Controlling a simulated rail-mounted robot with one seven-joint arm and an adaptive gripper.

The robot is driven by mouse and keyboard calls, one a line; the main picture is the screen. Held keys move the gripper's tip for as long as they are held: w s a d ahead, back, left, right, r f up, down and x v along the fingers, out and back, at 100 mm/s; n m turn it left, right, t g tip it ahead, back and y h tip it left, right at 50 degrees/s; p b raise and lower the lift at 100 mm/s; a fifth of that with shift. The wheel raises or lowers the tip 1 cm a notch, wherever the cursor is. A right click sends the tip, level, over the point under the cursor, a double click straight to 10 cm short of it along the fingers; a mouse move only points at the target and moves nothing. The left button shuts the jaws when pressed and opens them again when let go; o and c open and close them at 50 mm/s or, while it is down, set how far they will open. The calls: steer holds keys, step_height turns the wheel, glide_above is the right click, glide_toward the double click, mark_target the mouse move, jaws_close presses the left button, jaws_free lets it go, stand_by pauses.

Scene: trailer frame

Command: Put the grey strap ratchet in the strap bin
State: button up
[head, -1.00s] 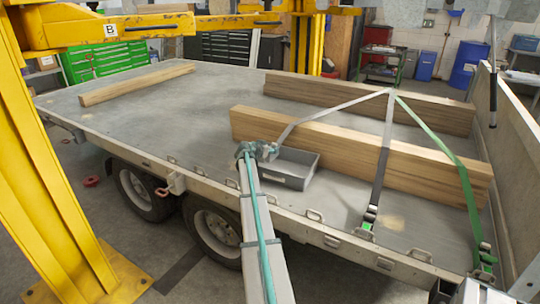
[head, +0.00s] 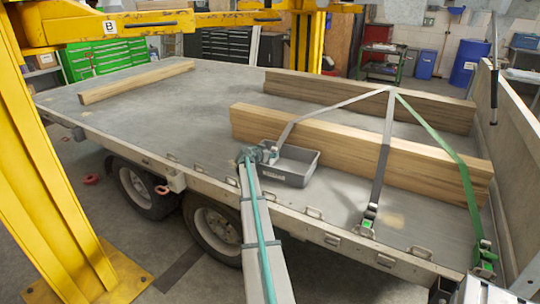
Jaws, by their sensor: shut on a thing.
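The strap bin (head: 289,180) is a shallow dark grey tray on the trailer deck, in front of a long timber. My gripper (head: 272,153) is at the bin's left back corner, shut on a small grey thing that looks like the grey strap ratchet. That thing is mostly hidden by the fingers and too small to see clearly. A grey strap (head: 335,104) runs from the gripper area up to a high point right of the bin. Whether the held thing is over or inside the bin's rim I cannot tell.
A second grey strap length (head: 383,155) drops to a fitting with green parts (head: 368,222) at the deck edge. A green strap (head: 452,155) runs to the right corner. Timbers (head: 380,155) lie behind the bin. The deck left of the bin (head: 160,115) is clear.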

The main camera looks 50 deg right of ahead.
steer(key=shift+f+b, duration=0.25)
steer(key=shift+b, duration=0.05)
steer(key=o, duration=1.5)
steer(key=shift+c, duration=0.2)
steer(key=shift+r, duration=0.1)
steer(key=shift+r+p, duration=0.6)
steer(key=shift+p, duration=0.45)
steer(key=b+v, duration=0.1)
steer(key=v, duration=1.1)
steer(key=shift+b, duration=0.35)
steer(key=shift+f, duration=0.1)
